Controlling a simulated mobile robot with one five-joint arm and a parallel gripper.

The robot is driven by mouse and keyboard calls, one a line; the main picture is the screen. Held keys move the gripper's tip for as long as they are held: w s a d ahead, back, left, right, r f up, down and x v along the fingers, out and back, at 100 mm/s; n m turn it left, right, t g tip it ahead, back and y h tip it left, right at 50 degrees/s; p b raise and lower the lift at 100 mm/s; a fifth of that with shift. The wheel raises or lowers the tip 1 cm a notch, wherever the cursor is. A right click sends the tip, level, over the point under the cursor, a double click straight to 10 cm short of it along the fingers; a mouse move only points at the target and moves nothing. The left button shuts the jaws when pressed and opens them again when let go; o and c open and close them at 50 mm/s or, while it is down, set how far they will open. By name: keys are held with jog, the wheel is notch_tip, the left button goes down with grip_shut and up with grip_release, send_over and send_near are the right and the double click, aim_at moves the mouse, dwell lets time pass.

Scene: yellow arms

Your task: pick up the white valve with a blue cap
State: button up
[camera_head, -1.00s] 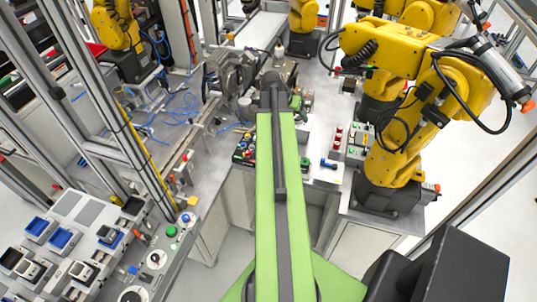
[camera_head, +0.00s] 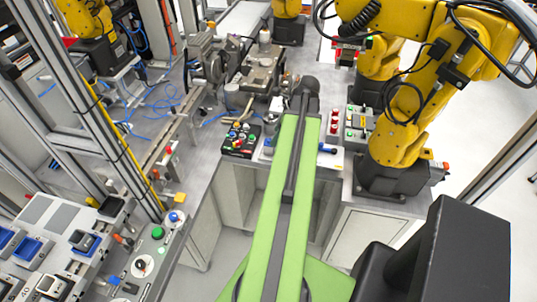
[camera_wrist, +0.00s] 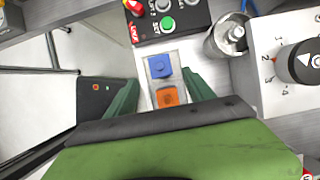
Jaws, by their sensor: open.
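In the head view, a small blue-capped piece (camera_head: 327,149), perhaps the valve, lies on the bench edge just right of my arm. Its white body is hard to make out, and my arm hides part of that area. My gripper (camera_wrist: 161,76) shows in the wrist view with two green fingers apart and nothing held. Between and beyond the fingers is a light plate with a blue square button (camera_wrist: 161,66) and an orange one (camera_wrist: 167,97). I cannot clearly identify the white valve in the wrist view. In the head view the fingers are hidden by my arm.
A black button box (camera_head: 240,140) stands left of my arm. A grey box with red and green buttons (camera_head: 357,122) and a yellow robot arm (camera_head: 400,125) stand to the right. In the wrist view, a metal cylinder (camera_wrist: 226,38) and a white dial panel (camera_wrist: 285,60) are close on the right.

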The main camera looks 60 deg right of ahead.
aim_at(268, 150)
jog(key=b+x, duration=0.6)
jog(key=x, duration=0.2)
jog(key=shift+s+d+f, duration=0.1)
jog(key=shift+s+d, duration=0.05)
jog(key=shift+s, duration=0.05)
jog(key=shift+w, duration=0.1)
grip_shut()
